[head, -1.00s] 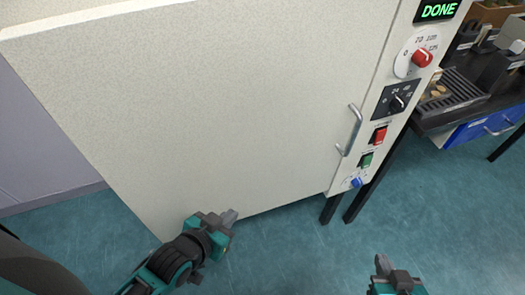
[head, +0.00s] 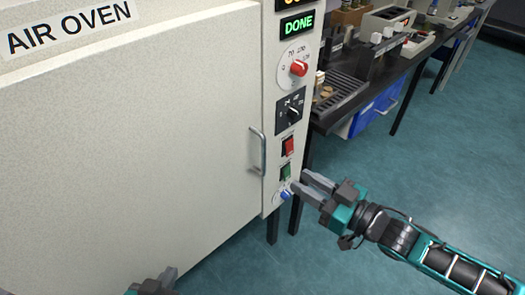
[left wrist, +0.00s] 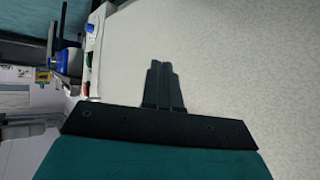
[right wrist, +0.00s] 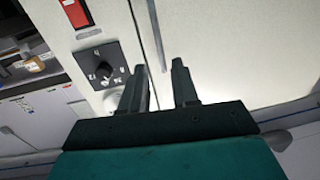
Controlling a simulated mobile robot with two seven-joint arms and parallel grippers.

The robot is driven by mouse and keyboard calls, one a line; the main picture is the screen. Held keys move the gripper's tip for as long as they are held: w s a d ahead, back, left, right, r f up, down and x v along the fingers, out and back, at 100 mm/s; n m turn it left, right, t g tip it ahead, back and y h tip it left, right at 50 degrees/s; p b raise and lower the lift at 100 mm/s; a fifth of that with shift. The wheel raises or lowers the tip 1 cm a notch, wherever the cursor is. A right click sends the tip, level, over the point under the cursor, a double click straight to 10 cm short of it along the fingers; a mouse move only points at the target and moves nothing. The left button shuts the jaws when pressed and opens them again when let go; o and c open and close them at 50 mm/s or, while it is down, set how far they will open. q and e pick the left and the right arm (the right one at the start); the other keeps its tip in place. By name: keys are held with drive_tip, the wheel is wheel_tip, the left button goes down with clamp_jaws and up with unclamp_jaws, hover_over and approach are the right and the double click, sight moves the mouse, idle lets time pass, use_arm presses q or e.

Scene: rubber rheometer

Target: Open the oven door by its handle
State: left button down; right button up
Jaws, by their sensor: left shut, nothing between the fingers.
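The oven door (head: 130,150) is a large pale panel that looks shut, with "AIR OVEN" written above it. Its handle (head: 256,152) is a thin vertical metal bar near the door's right edge. My right gripper (head: 308,185) has its fingers apart and is empty, to the right of and below the handle, near the lower switches. In the right wrist view a metal bar, likely the handle (right wrist: 157,30), shows beyond the open fingers (right wrist: 160,85). My left gripper (head: 165,280) is low at the bottom edge; in the left wrist view its fingers (left wrist: 163,85) are together, before a pale panel.
The control panel right of the door carries a red knob (head: 299,68), a black dial (head: 290,112), a red switch (head: 289,146), a green switch (head: 286,172) and a blue knob (head: 286,194). A dark bench (head: 350,95) with equipment stands behind. The floor at right is clear.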

drive_tip(key=d+r+n+g+y, duration=0.1)
drive_tip(key=r, duration=0.1)
hover_over(263, 172)
drive_tip(key=shift+w+f, duration=0.1)
drive_tip(key=shift+w, duration=0.25)
idle(0.3)
clamp_jaws()
idle(0.4)
